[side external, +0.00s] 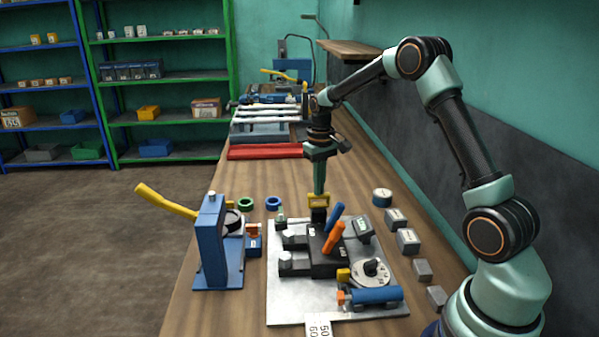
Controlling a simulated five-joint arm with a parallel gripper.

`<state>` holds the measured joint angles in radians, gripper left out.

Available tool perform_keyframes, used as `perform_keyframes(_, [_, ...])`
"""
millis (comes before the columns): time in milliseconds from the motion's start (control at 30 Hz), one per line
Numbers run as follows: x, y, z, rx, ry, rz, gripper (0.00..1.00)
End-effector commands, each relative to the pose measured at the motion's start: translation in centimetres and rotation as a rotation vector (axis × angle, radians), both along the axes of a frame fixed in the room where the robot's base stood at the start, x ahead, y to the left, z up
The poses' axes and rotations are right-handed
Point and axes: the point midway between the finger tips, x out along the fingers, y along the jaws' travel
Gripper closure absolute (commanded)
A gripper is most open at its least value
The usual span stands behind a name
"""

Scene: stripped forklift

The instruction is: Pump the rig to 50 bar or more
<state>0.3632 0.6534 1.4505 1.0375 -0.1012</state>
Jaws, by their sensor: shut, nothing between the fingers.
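A metal plate (283,312) on the bench bears a black block (318,262) with an orange lever (334,237) and a blue lever (333,218), both tilted. A round pale dial (371,273) with a black knob and a blue cylinder (377,295) sit at its front right. A blue upright stand (211,243) with a long yellow lever (165,202) rising to the left is beside the plate. My gripper (319,189) points down, shut and empty, just above or behind a yellow-topped black part (319,200); contact cannot be told. No pressure reading is legible.
Green (246,203) and blue (273,203) rings lie behind the stand. Several grey blocks (408,241) line the plate's right side, near my arm. A small card (319,327) with numbers is at the front.

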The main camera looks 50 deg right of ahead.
Motion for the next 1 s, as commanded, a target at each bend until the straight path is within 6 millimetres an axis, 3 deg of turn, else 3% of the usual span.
perform_keyframes(700, [0.0, 0.0, 4.8, 0.000, -0.001, 0.000, 1.00])
perform_keyframes(1000, [0.0, 0.0, 5.0, 0.000, 0.000, 0.000, 1.00])
